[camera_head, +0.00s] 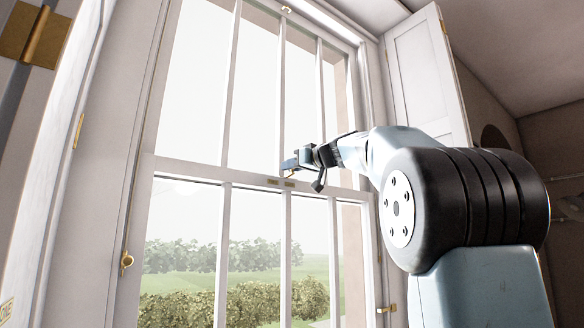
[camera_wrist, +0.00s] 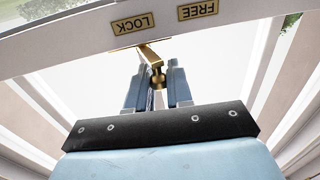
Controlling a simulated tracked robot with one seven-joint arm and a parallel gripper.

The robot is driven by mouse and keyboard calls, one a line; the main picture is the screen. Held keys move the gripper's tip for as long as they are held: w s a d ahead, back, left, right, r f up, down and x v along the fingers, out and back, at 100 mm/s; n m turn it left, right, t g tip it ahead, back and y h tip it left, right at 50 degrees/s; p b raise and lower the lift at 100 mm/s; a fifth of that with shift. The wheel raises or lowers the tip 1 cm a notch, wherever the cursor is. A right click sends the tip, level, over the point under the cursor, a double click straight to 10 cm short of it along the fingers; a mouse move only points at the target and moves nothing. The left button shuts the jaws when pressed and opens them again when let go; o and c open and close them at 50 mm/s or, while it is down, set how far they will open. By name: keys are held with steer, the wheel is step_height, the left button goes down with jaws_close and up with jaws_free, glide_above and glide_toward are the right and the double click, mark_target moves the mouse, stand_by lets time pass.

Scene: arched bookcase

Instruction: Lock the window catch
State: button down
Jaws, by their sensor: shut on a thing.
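The window catch (camera_wrist: 155,60) is a small brass lever with a round knob, mounted on the white meeting rail of the window. In the wrist view its base sits beside the LOCK plate (camera_wrist: 134,23), and its knob lies between my fingers. The FREE plate (camera_wrist: 198,9) is further right; both brass plates appear upside down. My gripper (camera_wrist: 156,70) is shut on the catch. In the head view my gripper (camera_head: 290,166) is at the rail, just above the small plates, and the catch is mostly hidden there.
The tall sash window (camera_head: 255,85) has white glazing bars close around my gripper. A brass fitting (camera_head: 126,260) is on the left frame and another (camera_head: 386,309) at lower right. An open white shutter (camera_head: 428,75) stands right, behind my arm.

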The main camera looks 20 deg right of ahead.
steer(key=shift+w+d+n+g+y, duration=0.1)
steer(key=shift+d+n+g+y, duration=0.25)
steer(key=shift+n+g+y, duration=0.55)
steer(key=shift+d+n+g+y, duration=0.3)
steer(key=shift+n+g+y, duration=0.3)
steer(key=shift+y, duration=0.6)
steer(key=c, duration=1.1)
jaws_free()
steer(key=shift+c, duration=0.2)
